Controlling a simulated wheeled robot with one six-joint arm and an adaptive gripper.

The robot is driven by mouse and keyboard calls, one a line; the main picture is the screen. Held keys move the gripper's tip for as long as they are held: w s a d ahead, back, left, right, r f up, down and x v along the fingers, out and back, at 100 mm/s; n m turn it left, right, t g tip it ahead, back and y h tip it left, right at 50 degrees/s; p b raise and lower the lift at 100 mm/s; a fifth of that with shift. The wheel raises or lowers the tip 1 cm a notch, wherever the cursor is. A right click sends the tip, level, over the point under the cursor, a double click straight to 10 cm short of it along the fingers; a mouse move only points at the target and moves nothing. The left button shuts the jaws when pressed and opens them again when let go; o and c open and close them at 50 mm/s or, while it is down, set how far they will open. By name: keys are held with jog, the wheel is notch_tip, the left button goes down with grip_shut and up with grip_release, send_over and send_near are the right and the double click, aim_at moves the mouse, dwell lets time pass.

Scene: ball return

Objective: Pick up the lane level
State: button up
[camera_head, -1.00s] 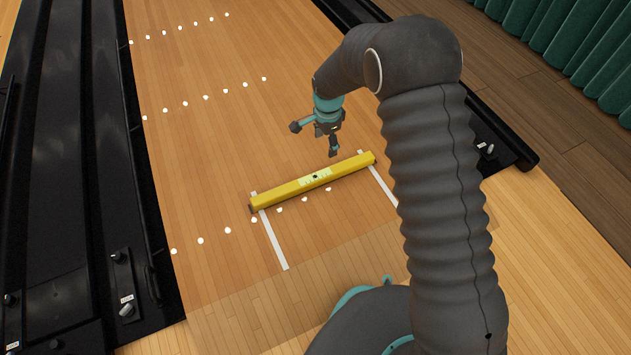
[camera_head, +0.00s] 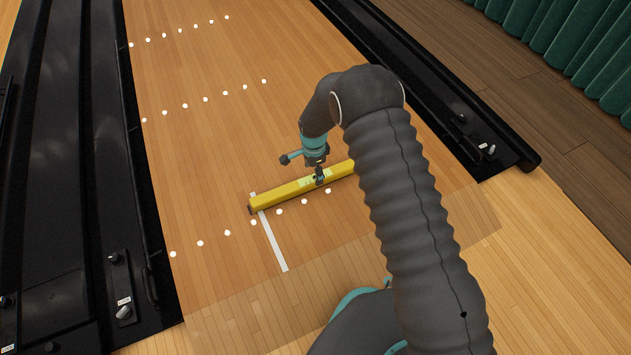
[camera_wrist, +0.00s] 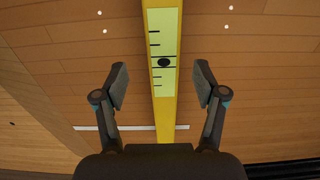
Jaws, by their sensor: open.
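The lane level is a long yellow bar (camera_head: 283,193) lying on the wooden lane in the head view. My arm hides its right end there. In the wrist view the level (camera_wrist: 167,112) runs lengthwise up the picture, with a pale green label, black lines and a dark round spot at its middle. My gripper (camera_head: 319,178) is over the middle of the level in the head view. In the wrist view its fingers (camera_wrist: 161,87) are apart, one on each side of the level, with gaps to both sides. Nothing is held.
White tape (camera_head: 270,240) lies on the lane by the level's left end. Rows of white dots (camera_head: 200,243) cross the lane. Black gutters with knobs (camera_head: 124,312) border the lane on both sides. The lane left of the level is clear.

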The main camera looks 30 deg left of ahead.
jog(key=shift+w+f+b, duration=0.15)
jog(key=shift+f+b, duration=0.05)
jog(key=shift+f, duration=1.15)
jog(key=shift+w+f+b, duration=0.15)
jog(key=shift+f+b, duration=0.05)
jog(key=shift+f, duration=1.1)
grip_shut()
jog(key=shift+r, duration=0.1)
